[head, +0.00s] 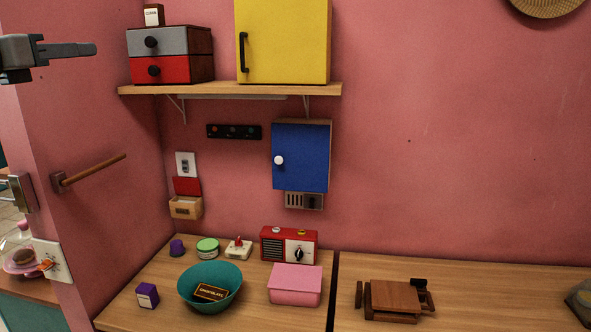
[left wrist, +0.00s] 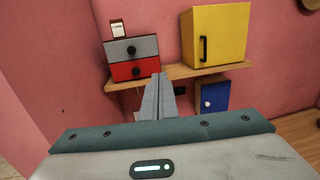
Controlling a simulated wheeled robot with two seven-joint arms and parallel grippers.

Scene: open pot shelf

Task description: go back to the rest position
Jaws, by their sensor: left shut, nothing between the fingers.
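My left gripper (head: 88,49) comes in at the upper left of the head view, left of the drawer box on the shelf and apart from it. Its fingers are together with nothing between them. In the left wrist view its closed fingers (left wrist: 158,98) point toward the shelf. My right gripper is in neither view.
A wooden shelf (head: 230,89) holds a grey-and-red drawer box (head: 170,55) and a yellow cabinet (head: 285,40). A blue cabinet (head: 302,155) hangs below. The counter carries a teal bowl (head: 208,290), a pink box (head: 295,285) and a red radio (head: 288,245). A rail (head: 95,172) juts from the left wall.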

